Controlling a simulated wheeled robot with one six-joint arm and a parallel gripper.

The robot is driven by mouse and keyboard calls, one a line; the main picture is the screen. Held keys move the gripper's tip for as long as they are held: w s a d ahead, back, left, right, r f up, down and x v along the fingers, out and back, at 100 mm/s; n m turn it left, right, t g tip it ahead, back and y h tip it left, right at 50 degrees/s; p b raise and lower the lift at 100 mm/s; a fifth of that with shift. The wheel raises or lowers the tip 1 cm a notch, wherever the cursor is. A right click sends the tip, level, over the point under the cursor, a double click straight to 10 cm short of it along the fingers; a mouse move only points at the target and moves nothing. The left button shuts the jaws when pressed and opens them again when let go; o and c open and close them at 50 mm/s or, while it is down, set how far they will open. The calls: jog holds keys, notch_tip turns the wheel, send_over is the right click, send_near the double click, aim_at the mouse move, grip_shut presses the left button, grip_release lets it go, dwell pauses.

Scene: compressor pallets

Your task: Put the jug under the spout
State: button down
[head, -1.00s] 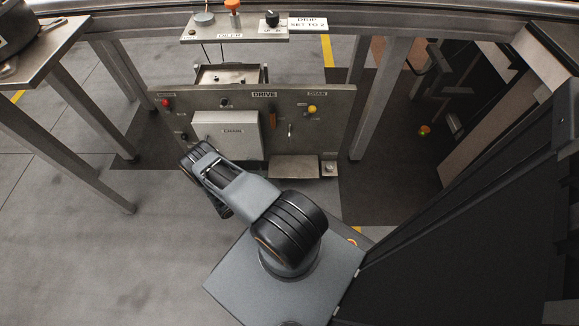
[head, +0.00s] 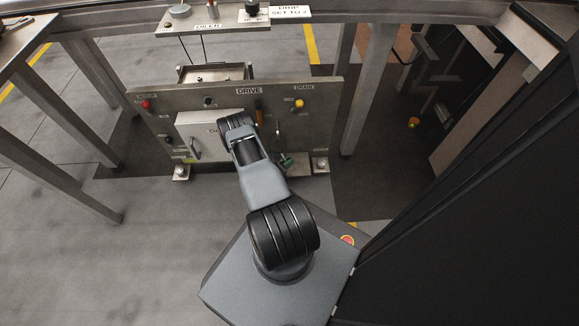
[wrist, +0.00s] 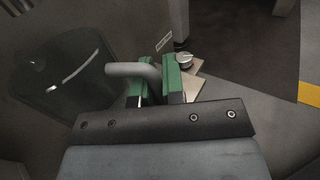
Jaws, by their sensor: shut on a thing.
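My gripper (wrist: 160,80) has green finger pads and is shut on a grey curved handle (wrist: 128,69) in the wrist view. The handle runs left toward a dark body, which looks like the jug (wrist: 70,82). In the head view, my gripper (head: 287,161) is low in front of the drive panel's right half, near the floor-level plates. My arm hides most of the jug there. I cannot make out the spout clearly.
The chain cover (head: 195,125) and a red knob (head: 147,105) are on the panel's left. A small metal plate (head: 320,168) stands right of my gripper. Table legs (head: 362,90) rise at the right. The floor at left (head: 150,240) is clear.

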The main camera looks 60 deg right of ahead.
jog(key=shift+s+d+f+b, duration=0.1)
jog(key=shift+d+f+b, duration=0.15)
jog(key=shift+f+b, duration=0.55)
jog(key=shift+s+d+f+b, duration=0.15)
jog(key=shift+f+b, duration=0.3)
jog(key=shift+f, duration=0.5)
jog(key=shift+f, duration=0.15)
jog(key=c, duration=1.2)
grip_release()
